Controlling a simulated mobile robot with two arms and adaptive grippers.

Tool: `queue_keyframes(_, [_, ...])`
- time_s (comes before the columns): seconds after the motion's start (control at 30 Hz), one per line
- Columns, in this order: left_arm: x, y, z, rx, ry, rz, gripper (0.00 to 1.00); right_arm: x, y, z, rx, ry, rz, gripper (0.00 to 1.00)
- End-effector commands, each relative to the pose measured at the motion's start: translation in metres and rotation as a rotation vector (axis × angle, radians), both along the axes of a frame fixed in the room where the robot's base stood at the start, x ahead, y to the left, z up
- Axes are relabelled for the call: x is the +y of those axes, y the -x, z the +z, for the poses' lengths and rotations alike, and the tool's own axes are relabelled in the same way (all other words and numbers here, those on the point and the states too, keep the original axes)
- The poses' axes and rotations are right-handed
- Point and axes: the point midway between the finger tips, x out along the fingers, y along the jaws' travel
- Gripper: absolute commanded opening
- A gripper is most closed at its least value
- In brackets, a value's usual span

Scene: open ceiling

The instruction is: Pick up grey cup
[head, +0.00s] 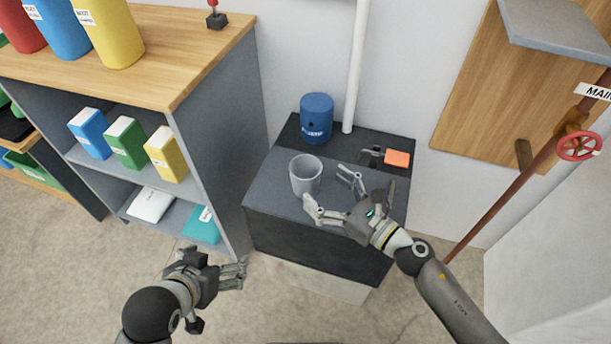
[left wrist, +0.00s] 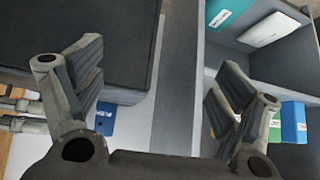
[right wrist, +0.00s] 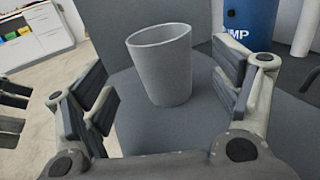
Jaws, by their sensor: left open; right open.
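The grey cup (head: 305,177) stands upright on the dark grey top of a small cabinet (head: 270,186). In the right wrist view the cup (right wrist: 162,70) stands ahead of my right gripper (right wrist: 170,95), between the lines of its two fingers. My right gripper (head: 332,192) is open and empty, just to the right of the cup in the head view. I cannot tell whether a finger touches the cup. My left gripper (head: 240,274) is open and empty, low in front of the shelf unit and left of the cabinet.
A blue canister (head: 317,117) stands behind the cup. An orange item (head: 397,158) lies at the cabinet's back right. A white pipe (head: 357,65) rises behind. A shelf unit (head: 222,130) with coloured binders stands at left. A red valve wheel (head: 579,146) is at right.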

Motion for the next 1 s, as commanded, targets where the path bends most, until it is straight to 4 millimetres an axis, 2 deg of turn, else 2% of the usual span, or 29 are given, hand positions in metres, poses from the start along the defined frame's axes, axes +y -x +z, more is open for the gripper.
queue_keyframes(0.27, [0.003, 0.009, -0.004, 0.045, -0.010, 0.004, 0.89, 0.016, -0.016, 0.001, 0.000, -0.001, 0.000, 0.84])
queue_keyframes(0.53, [0.005, 0.014, -0.007, 0.073, -0.016, 0.006, 0.89, 0.042, -0.043, 0.000, 0.000, -0.003, -0.001, 0.84])
queue_keyframes(0.87, [0.005, 0.014, -0.007, 0.076, -0.016, 0.006, 0.89, 0.047, -0.047, 0.000, 0.001, -0.002, -0.001, 0.84])
queue_keyframes(1.0, [0.005, 0.014, -0.007, 0.076, -0.016, 0.006, 0.89, 0.047, -0.047, 0.000, 0.001, -0.002, -0.001, 0.66])
